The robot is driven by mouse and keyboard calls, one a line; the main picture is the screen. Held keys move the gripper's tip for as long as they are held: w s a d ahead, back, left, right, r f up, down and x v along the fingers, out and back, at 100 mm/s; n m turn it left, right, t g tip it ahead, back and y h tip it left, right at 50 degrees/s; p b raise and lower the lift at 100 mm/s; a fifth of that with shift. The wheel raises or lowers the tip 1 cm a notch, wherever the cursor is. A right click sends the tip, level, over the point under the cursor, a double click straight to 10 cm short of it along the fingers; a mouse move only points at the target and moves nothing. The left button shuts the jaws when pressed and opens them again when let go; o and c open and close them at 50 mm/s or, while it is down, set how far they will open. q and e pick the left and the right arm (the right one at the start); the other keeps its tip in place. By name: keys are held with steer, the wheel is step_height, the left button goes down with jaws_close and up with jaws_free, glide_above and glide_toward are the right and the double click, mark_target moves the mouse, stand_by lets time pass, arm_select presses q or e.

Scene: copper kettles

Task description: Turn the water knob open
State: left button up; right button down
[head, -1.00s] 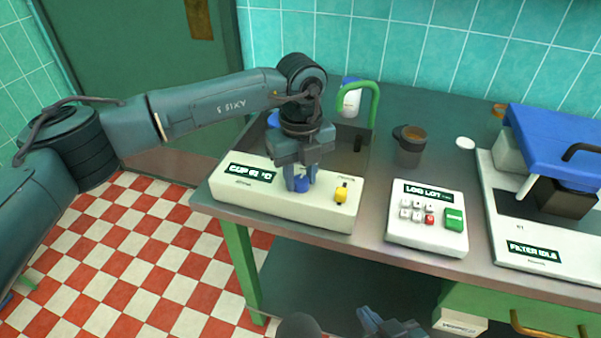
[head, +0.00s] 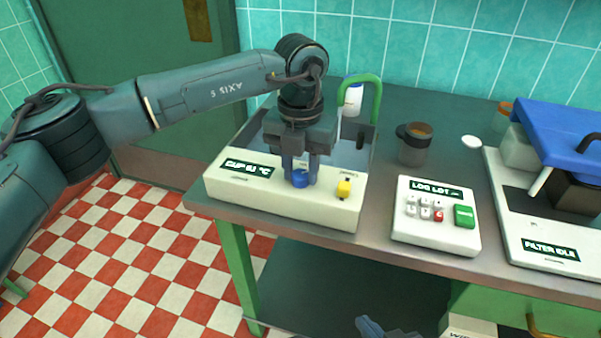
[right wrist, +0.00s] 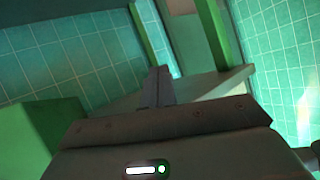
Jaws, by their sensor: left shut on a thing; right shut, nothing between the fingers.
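The blue knob (head: 301,178) is on the front of the white dispenser unit (head: 225,186), whose display reads about "CUP 61 °C". My left gripper (head: 301,174) comes down from above, shut on the blue knob with a finger on each side. A yellow switch (head: 344,188) sits to the right of the knob on the same panel. My right gripper (head: 385,328) is at the bottom edge of the head view, below the table and mostly cut off. In the right wrist view its fingers (right wrist: 157,88) are together and empty.
A green spout (head: 375,95) and a white bottle (head: 352,92) stand behind the unit. A dark cup (head: 413,148), a keypad box (head: 432,228) and a filter machine (head: 545,225) are to the right. The table edge and a lower shelf lie in front.

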arm_select(q)
steer(key=shift+m+b, duration=0.3)
steer(key=shift+m, duration=1.5)
steer(key=m+b, duration=0.1)
steer(key=m, duration=0.1)
steer(key=shift+m, duration=1.5)
arm_select(e)
steer(key=shift+s+d+t, duration=0.25)
steer(key=shift+d+t, duration=0.15)
arm_select(q)
steer(key=shift+r, duration=0.1)
steer(key=o, duration=1)
steer(key=shift+c, duration=0.2)
